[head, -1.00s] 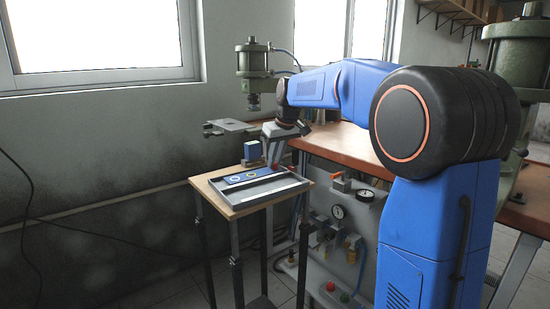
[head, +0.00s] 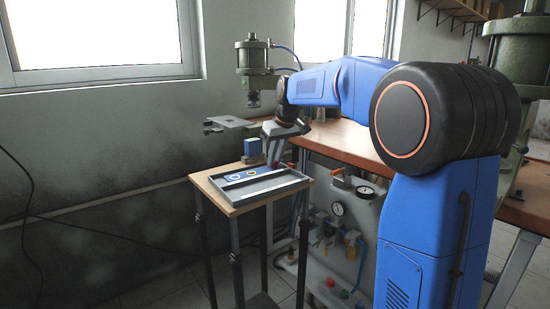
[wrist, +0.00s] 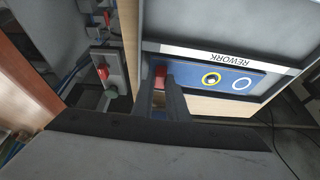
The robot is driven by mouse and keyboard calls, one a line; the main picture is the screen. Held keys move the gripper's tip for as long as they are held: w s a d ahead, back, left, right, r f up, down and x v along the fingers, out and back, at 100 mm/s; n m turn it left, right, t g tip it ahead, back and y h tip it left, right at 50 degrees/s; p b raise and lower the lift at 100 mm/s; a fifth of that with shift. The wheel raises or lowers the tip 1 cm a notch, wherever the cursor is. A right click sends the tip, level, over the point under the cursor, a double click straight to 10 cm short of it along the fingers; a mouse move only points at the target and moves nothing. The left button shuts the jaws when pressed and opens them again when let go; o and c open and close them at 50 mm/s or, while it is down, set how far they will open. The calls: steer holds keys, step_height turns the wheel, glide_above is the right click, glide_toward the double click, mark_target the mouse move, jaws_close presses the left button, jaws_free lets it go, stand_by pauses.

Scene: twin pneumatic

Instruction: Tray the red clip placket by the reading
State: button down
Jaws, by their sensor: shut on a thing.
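My gripper (head: 276,152) is over the back right part of the small side table, beside the grey tray. In the wrist view my gripper (wrist: 160,90) is shut on a small red piece, the red clip placket (wrist: 160,74), of which only a little shows between the fingers. The grey tray (wrist: 215,25) lies just past the fingertips, with a white strip reading REWORK, upside down there. In the head view the tray (head: 262,194) sits on the table. A blue panel (wrist: 192,77) with a yellow ring and a white ring lies along the labelled edge, right of the fingers.
The wooden side table (head: 212,188) has a narrow bare margin at left. A pressure gauge (head: 337,209) and red-handled valves (head: 338,172) are on the panel at right. The orange workbench (head: 345,142) stands behind.

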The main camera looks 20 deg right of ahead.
steer(key=shift+f, duration=0.1)
steer(key=c, duration=1.7)
jaws_free()
steer(key=shift+o, duration=0.2)
steer(key=v, duration=1.7)
steer(key=s+a+f+m, duration=0.1)
steer(key=s+a+f, duration=0.1)
steer(key=s+f, duration=0.6)
steer(key=s+a+f, duration=0.1)
steer(key=s+f, duration=0.2)
steer(key=s, duration=0.9)
steer(key=s+f+m+h, duration=0.1)
steer(key=s+f, duration=1.7)
steer(key=f, duration=0.1)
steer(key=shift+s+a+f+m, duration=0.15)
steer(key=shift+a+f+m, duration=0.15)
steer(key=shift+a, duration=0.15)
